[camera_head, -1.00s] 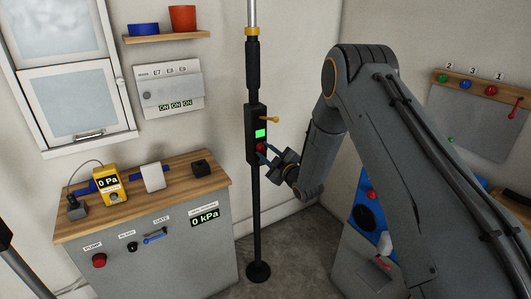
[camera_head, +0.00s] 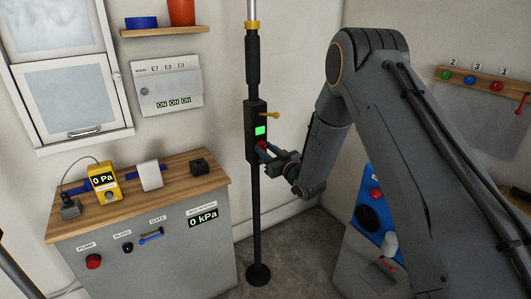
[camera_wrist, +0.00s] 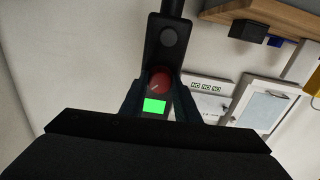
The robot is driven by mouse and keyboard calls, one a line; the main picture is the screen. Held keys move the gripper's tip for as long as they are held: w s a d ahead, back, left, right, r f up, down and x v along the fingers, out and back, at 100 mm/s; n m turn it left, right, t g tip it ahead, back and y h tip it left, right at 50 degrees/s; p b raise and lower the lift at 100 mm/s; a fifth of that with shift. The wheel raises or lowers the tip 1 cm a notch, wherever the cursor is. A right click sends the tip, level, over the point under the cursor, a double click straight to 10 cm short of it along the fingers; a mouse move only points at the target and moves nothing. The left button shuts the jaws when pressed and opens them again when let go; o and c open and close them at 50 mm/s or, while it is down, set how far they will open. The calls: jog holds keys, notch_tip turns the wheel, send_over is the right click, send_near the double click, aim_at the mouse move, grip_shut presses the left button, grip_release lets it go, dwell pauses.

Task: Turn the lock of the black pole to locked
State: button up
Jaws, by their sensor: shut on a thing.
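The black pole (camera_head: 255,215) stands upright on a round foot, with a black box (camera_head: 251,122) at mid-height. The box has a green screen (camera_head: 260,130), an orange lever (camera_head: 270,115) above it and a red knob (camera_head: 262,144) below it. The red knob shows better in the wrist view (camera_wrist: 160,79), with a small light mark on its face. My gripper (camera_head: 268,152) is at the box. In the wrist view its fingers (camera_wrist: 160,88) lie on both sides of the red knob, shut on it. The lock's state cannot be read.
A grey cabinet with a wooden top (camera_head: 130,197) stands left of the pole, carrying a yellow gauge (camera_head: 104,181). A wall panel (camera_head: 168,87) and a white cupboard (camera_head: 75,100) are behind. A blue-faced unit (camera_head: 370,222) stands on the right, behind my arm.

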jog(key=m+b, duration=0.1)
jog(key=m, duration=0.3)
jog(key=shift+s+f+m, duration=0.1)
jog(key=shift+m, duration=0.2)
jog(key=m+b, duration=0.1)
jog(key=m, duration=0.3)
jog(key=shift+m, duration=0.3)
jog(key=o, duration=1)
jog(key=shift+a, duration=0.1)
jog(key=shift+o, duration=0.2)
jog(key=b+v, duration=0.1)
jog(key=v, duration=0.6)
jog(key=shift+s+d, duration=0.25)
jog(key=shift+s, duration=0.1)
